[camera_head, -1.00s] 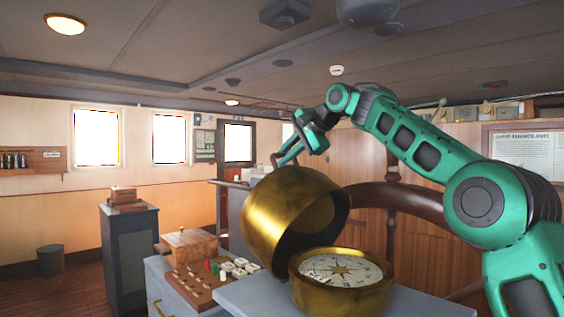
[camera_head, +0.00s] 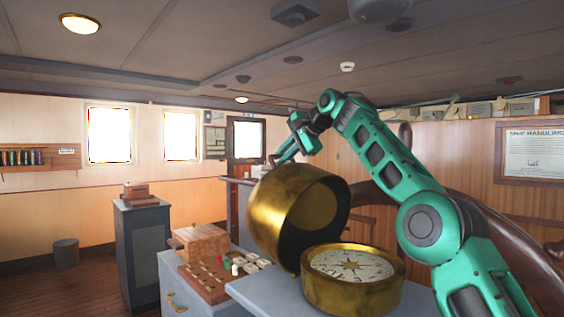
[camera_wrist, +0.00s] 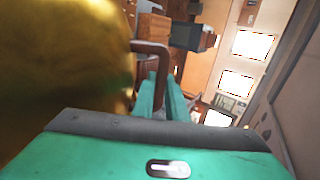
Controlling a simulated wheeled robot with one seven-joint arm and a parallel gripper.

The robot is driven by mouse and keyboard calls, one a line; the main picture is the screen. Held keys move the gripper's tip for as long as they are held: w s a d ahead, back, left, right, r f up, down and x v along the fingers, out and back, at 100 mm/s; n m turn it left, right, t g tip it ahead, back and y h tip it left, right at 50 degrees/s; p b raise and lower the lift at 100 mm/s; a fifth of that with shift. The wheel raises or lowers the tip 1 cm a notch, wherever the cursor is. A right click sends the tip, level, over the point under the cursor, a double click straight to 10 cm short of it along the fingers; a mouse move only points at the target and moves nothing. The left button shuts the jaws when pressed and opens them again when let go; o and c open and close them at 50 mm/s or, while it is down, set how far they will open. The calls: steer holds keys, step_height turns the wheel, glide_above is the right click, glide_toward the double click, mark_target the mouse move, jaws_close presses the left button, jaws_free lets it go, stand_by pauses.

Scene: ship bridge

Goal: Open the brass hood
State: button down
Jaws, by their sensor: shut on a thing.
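The brass hood (camera_head: 272,212) stands tilted back to the left on its compass bowl (camera_head: 352,291), with its dark inside facing right. The compass card (camera_head: 351,265) is uncovered. In the wrist view the hood (camera_wrist: 60,70) fills the left side, and a dark bar handle (camera_wrist: 163,48) sticks out from it. My gripper (camera_head: 275,160) is at the hood's upper left, with its fingers (camera_wrist: 158,95) shut on the handle. The exact contact is partly hidden behind the hood in the head view.
A grey stand (camera_head: 262,296) carries the compass. To its left, a board with small pieces (camera_head: 210,284) and a wooden box (camera_head: 200,241) sit on a grey cabinet. A dark cabinet (camera_head: 143,258) stands farther left. A wooden wheel (camera_head: 500,225) curves behind my arm.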

steer(key=shift+r, duration=0.4)
steer(key=c, duration=2)
jaws_free()
steer(key=shift+s, duration=0.1)
steer(key=shift+c, duration=0.2)
steer(key=shift+f, duration=0.15)
steer(key=shift+d+f, duration=0.1)
steer(key=shift+d, duration=0.05)
steer(key=v, duration=1)
steer(key=shift+s+r, duration=0.15)
steer(key=shift+r, duration=0.15)
